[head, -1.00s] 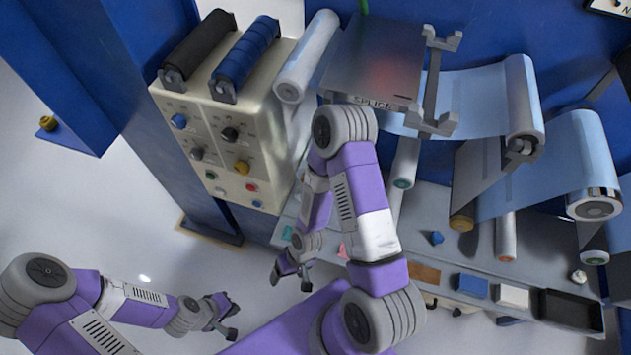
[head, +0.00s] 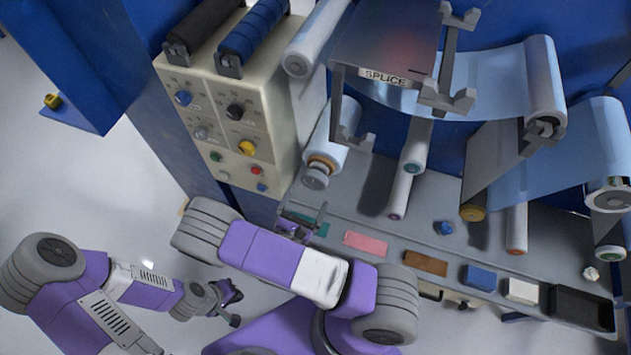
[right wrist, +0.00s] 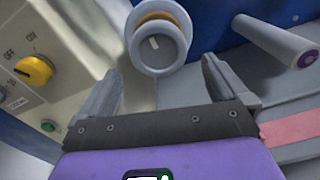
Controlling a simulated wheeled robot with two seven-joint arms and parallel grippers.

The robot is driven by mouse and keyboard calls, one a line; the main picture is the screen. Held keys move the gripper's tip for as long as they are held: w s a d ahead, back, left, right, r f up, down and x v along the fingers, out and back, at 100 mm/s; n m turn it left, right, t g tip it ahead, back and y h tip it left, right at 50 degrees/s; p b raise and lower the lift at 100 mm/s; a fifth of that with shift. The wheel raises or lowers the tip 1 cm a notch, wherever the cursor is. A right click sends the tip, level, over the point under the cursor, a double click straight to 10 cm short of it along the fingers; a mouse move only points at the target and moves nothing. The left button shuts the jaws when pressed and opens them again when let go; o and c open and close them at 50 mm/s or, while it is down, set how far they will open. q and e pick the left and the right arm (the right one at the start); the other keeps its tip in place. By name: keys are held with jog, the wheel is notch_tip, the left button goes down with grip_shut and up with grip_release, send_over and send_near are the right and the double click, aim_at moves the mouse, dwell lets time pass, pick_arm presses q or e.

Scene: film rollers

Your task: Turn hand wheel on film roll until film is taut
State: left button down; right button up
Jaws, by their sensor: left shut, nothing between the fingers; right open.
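The film roll (head: 335,140) stands out from the machine left of centre, with a grey hand wheel (head: 315,178) on its near end. The hand wheel (right wrist: 158,47) also shows large in the right wrist view, with a white mark on its face and an orange-brown ring behind it. My right gripper (right wrist: 160,82) is open, its fingers apart and just short of the wheel, not around it. It is partly hidden in the head view (head: 305,222). My left gripper (head: 232,303) is shut and empty at the lower left. Translucent blue film (head: 500,85) hangs in a curve at right.
A control panel (head: 225,135) with knobs and buttons stands left of the wheel. The splice plate (head: 385,45) and its brackets overhang from above. Bare rollers (head: 405,185) lie to the right. A ledge below holds colored pads and a black tray (head: 582,308).

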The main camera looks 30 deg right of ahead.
aim_at(313, 185)
jog(key=x, duration=0.7)
jog(key=shift+w, duration=0.2)
jog(key=c, duration=0.8)
jog(key=shift+n, duration=0.3)
jog(key=n+p, duration=0.2)
jog(key=n, duration=0.2)
jog(key=shift+r, duration=0.15)
jog(key=n+p, duration=0.2)
jog(key=n, duration=0.3)
jog(key=shift+s+d+p, duration=0.1)
jog(key=shift+p, duration=0.2)
jog(key=shift+n, duration=0.3)
